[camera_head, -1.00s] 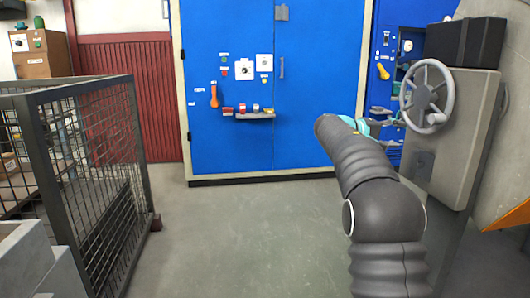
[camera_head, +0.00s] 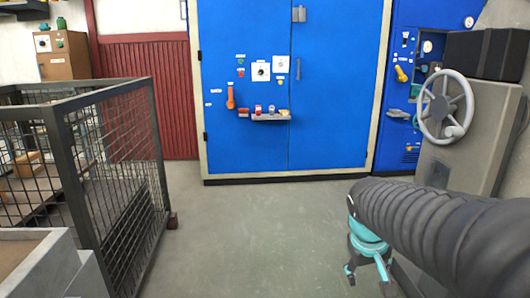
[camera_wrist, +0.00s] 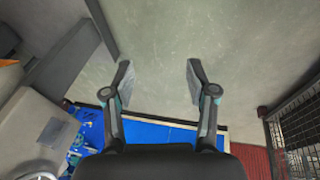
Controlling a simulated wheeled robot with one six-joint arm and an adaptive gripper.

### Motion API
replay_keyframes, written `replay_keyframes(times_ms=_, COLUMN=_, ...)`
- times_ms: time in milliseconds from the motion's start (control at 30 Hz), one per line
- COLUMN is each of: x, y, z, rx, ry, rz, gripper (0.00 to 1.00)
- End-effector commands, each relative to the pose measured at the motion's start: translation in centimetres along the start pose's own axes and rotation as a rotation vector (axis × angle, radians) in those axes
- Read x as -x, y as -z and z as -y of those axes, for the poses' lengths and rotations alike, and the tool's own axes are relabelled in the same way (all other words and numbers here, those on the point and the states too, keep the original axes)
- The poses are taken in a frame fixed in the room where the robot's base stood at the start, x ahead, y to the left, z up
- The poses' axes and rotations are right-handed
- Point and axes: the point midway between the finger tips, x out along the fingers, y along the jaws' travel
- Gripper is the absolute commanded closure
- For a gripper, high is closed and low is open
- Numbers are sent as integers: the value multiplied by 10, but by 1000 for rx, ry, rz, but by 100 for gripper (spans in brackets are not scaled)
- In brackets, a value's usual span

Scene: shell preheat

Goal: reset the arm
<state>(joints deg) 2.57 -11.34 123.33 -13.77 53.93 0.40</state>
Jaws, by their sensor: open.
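My gripper (camera_head: 368,268) shows in the head view at the lower right, below the end of my dark ribbed arm. It has a teal part and points down toward the grey floor. In the wrist view, the two fingers of my gripper (camera_wrist: 158,78) stand wide apart with only bare floor between them. The gripper is open and empty, and touches nothing that I can see.
A grey handwheel (camera_head: 444,107) is at the right. A wire mesh cage (camera_head: 115,150) stands left. The middle floor is clear.

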Motion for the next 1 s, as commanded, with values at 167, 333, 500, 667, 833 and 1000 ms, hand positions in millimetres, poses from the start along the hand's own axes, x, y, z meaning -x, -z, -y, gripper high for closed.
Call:
replay_keyframes(times_ms=167, x=28, y=-55, z=31, rx=-66, ry=111, rz=-48, gripper=43)
replay_keyframes(times_ms=333, x=50, y=-99, z=52, rx=-112, ry=183, rz=-98, gripper=43)
replay_keyframes(times_ms=500, x=73, y=-124, z=55, rx=-119, ry=196, rz=-167, gripper=43)
replay_keyframes(times_ms=667, x=96, y=-124, z=52, rx=-119, ry=193, rz=-236, gripper=43)
replay_keyframes(times_ms=833, x=103, y=-124, z=52, rx=-116, ry=193, rz=-250, gripper=43)
replay_keyframes(times_ms=1000, x=102, y=-124, z=52, rx=-116, ry=193, rz=-249, gripper=53)
